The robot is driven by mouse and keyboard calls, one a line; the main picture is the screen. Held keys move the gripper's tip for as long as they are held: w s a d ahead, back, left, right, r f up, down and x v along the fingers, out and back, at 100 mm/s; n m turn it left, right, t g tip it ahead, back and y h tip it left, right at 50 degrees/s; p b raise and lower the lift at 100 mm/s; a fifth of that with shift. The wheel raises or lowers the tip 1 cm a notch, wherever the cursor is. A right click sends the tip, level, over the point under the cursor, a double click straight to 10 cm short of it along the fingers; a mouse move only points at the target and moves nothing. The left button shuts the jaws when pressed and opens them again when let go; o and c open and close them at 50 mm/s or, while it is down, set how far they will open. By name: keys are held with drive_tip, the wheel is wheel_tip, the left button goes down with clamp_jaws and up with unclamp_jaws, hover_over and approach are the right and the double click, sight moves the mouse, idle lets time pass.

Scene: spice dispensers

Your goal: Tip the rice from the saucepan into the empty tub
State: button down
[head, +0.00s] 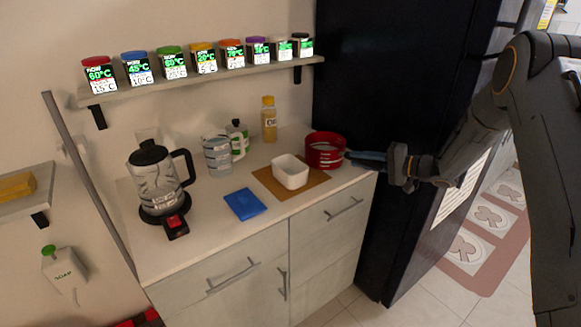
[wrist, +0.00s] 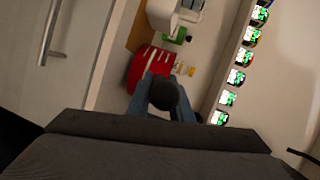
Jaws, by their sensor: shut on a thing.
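The red saucepan (head: 325,150) is at the right end of the counter, beside the dark fridge. It looks roughly upright; I cannot tell whether it touches the counter, and no rice can be made out. My gripper (head: 366,158) reaches in from the right, its blue fingers shut on the saucepan's handle. In the wrist view the dark handle end (wrist: 164,95) sits between the fingers, with the red pan (wrist: 147,68) beyond. The white square tub (head: 290,172) stands left of the pan and looks empty. Part of it shows in the wrist view (wrist: 163,14).
The tub is on a brown mat (head: 312,180). A blue flat item (head: 245,204), a kettle (head: 157,178), a jar (head: 217,156) and a yellow bottle (head: 269,120) stand around it. A shelf of spice dispensers (head: 205,80) runs above. The fridge (head: 400,70) is close on the right.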

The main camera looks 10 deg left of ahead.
drive_tip(key=shift+r, duration=0.2)
drive_tip(key=shift+s+a+r+n+p, duration=0.1)
drive_tip(key=shift+s+r+n+p, duration=0.15)
drive_tip(key=shift+p, duration=0.25)
drive_tip(key=s+a+r+n+t+h+p, duration=0.2)
drive_tip(key=s+a+r+n+h+p, duration=0.1)
drive_tip(key=s+a+r+n, duration=0.2)
drive_tip(key=shift+s+a+r+n+t, duration=0.15)
drive_tip(key=shift+s+r+n+t, duration=0.25)
drive_tip(key=shift+s+n, duration=0.35)
idle(0.8)
drive_tip(key=shift+s+a+f+n+h+b, duration=0.2)
drive_tip(key=shift+s+n+h+b, duration=0.25)
drive_tip(key=shift+b, duration=0.75)
